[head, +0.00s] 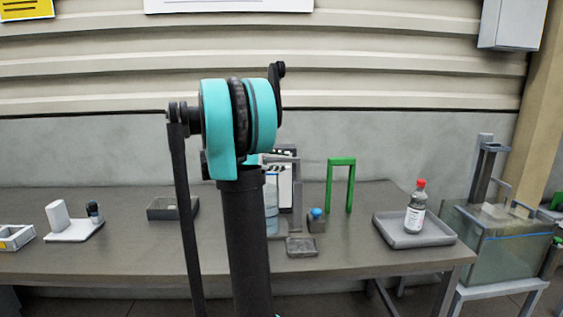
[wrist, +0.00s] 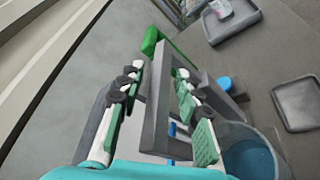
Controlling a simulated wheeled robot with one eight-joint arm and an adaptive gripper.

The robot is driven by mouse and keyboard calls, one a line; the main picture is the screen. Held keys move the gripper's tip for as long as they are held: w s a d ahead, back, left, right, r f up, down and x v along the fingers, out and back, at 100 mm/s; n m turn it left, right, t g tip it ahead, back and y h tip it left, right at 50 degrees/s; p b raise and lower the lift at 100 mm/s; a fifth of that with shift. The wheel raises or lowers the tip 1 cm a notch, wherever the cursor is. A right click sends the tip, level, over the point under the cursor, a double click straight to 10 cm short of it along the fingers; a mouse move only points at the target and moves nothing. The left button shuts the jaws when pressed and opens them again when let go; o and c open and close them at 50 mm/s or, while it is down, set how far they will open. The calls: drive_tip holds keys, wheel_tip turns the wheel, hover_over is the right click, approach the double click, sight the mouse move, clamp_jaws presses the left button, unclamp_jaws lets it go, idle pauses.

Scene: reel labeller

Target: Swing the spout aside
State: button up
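In the wrist view a grey squared bar frame (wrist: 153,125), which looks like the spout, rises between the fingers of my gripper (wrist: 158,75). The fingers are apart, one on each side of the upright bar; I cannot tell whether either pad touches it. A clear vessel with blue liquid (wrist: 250,158) stands beside the right finger. In the head view the grey frame (head: 297,190) stands on the bench, just right of my arm, with the blue-tinted vessel (head: 271,208) beside it. My own arm hides part of both and most of the gripper there.
A green arch (head: 341,163) and a blue-capped block (head: 317,220) stand close to the right. A small grey tray (head: 302,250) lies in front. A red-capped bottle (head: 415,210) stands on a larger tray (head: 390,232). A dark box (head: 160,211) sits to the left.

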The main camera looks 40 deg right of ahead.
drive_tip(key=shift+c, duration=0.2)
clamp_jaws()
